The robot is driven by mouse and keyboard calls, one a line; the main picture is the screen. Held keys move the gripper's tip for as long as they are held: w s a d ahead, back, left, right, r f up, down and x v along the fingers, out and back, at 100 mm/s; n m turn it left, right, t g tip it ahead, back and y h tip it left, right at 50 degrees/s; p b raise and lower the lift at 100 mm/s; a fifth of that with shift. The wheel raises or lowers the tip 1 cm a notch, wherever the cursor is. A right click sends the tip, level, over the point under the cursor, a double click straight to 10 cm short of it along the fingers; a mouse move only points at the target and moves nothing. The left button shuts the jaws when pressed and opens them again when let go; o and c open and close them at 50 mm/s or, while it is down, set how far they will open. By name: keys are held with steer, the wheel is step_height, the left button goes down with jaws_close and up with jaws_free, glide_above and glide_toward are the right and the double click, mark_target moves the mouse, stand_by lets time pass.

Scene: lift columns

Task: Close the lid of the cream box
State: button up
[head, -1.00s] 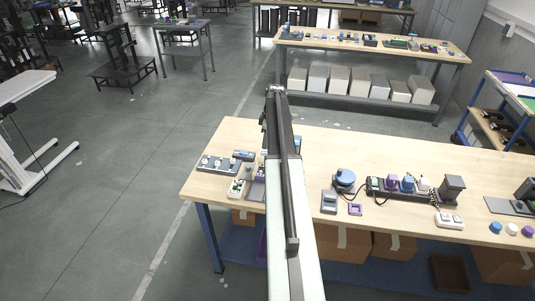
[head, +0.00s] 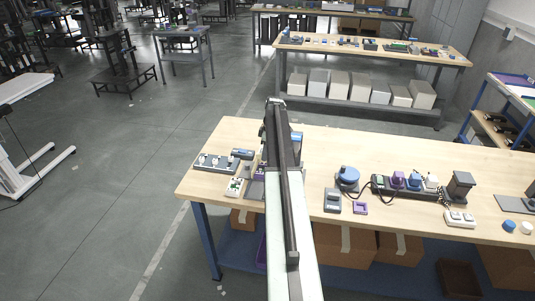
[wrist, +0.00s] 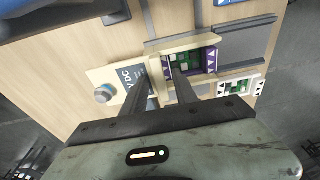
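In the wrist view a cream-edged box (wrist: 156,76) lies just beyond my fingers. Green boards and purple parts show inside it, so its top looks open. A cream strip runs along its far side; I cannot tell whether this is the raised lid. My gripper (wrist: 162,82) is open and empty, with its two dark fingers apart and their tips near the box's close side. I cannot tell whether they touch it.
A white module with green boards (wrist: 240,87) lies to the right. Grey trays (wrist: 245,42) are beyond. On the workbench (head: 410,155), a blue round device (head: 348,176) and a power strip stand right of my arm.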

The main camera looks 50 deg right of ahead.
jaws_close()
steer(key=shift+a, duration=0.1)
steer(key=shift+s+a, duration=0.8)
steer(key=shift+a, duration=0.45)
steer(key=shift+s+a, duration=0.85)
steer(key=shift+a, duration=0.45)
steer(key=shift+s+a, duration=0.8)
steer(key=shift+a, duration=0.45)
jaws_free()
steer(key=shift+d, duration=0.1)
